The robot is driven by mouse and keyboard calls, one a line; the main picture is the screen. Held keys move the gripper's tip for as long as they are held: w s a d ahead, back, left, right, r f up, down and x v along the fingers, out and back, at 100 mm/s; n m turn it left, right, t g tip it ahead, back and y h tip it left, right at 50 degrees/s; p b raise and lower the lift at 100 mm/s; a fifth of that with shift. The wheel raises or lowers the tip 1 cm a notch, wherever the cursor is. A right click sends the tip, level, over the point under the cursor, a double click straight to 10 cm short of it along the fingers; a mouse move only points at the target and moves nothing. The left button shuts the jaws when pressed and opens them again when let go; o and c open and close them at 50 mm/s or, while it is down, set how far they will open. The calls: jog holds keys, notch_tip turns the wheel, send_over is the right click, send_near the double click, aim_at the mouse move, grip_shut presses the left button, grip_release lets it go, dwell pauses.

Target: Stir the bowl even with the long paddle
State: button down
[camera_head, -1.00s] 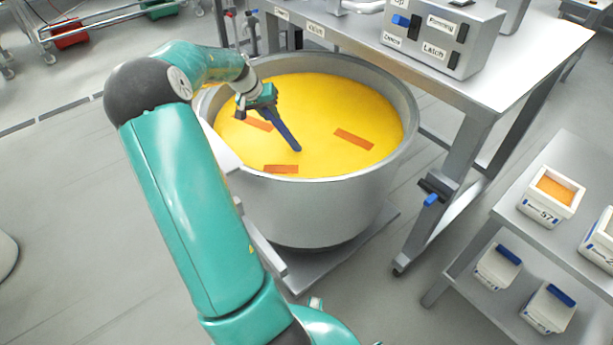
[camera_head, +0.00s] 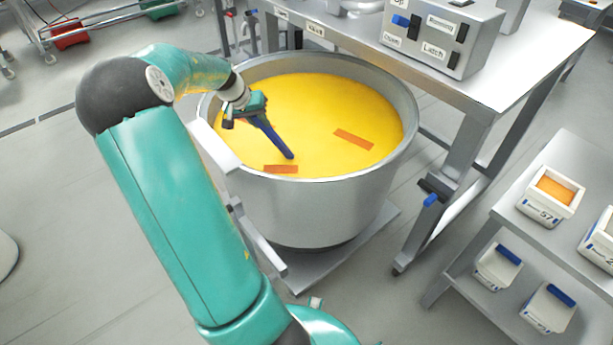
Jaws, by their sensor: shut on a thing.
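The large steel bowl (camera_head: 300,215) stands on a low platform and holds a smooth yellow filling (camera_head: 330,110). My gripper (camera_head: 250,106) is over the left part of the bowl, shut on the dark blue paddle (camera_head: 275,138). The paddle slants down to the right, and its lower end meets the yellow surface. How deep it reaches is hidden. My gripper and arm hide part of the left side of the filling.
A steel table (camera_head: 500,62) with a labelled switch box (camera_head: 440,38) stands behind and right of the bowl. At right, a shelf holds white tubs, one marked 57 (camera_head: 548,195) with orange contents.

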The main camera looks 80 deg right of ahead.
jog(key=shift+s+a, duration=0.65)
jog(key=shift+s, duration=0.1)
jog(key=s+a, duration=0.6)
jog(key=s, duration=0.1)
jog(key=w+d, duration=0.2)
jog(key=d, duration=0.9)
jog(key=w+d, duration=0.1)
jog(key=w, duration=1.1)
jog(key=s+a, duration=0.6)
jog(key=s, duration=0.1)
